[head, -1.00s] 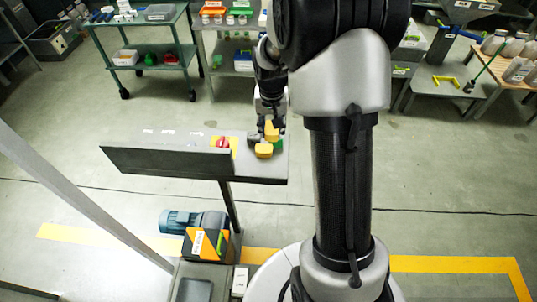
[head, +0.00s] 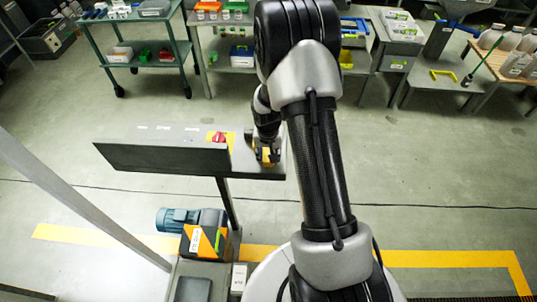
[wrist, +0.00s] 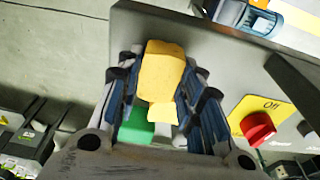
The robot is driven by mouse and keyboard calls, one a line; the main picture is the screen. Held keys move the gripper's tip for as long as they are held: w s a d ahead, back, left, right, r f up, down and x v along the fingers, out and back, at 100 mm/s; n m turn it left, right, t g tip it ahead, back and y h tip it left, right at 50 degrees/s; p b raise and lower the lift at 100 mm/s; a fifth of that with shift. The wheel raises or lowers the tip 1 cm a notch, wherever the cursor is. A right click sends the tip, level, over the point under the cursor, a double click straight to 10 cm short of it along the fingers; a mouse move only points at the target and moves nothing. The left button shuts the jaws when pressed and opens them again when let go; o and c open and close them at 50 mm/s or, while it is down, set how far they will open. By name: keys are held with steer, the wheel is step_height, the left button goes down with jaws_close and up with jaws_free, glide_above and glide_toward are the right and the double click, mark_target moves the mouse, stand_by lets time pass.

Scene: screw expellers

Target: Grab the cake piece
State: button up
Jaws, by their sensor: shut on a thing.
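The cake piece looks like a blocky yellow chunk (wrist: 162,68). In the wrist view it sits between the two fingers of my gripper (wrist: 163,90), which are shut on it. A smaller, paler yellow part shows just below it; I cannot tell whether it is a separate piece. A green block (wrist: 139,128) lies by the left finger. In the head view my gripper (head: 266,153) is low over the right end of a grey shelf-like top (head: 180,158), and only a little yellow shows around it.
A red knob (wrist: 258,128) on a yellow plate marked Off is close to the right of my gripper in the wrist view. A blue motor (head: 176,219) is below the grey top. A green cart (head: 150,58) and benches stand at the back, with open floor before them.

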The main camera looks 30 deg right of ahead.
steer(key=shift+r, duration=0.1)
steer(key=shift+f, duration=0.25)
steer(key=o, duration=1)
steer(key=shift+r, duration=0.1)
steer(key=shift+o, duration=0.2)
steer(key=shift+r, duration=0.1)
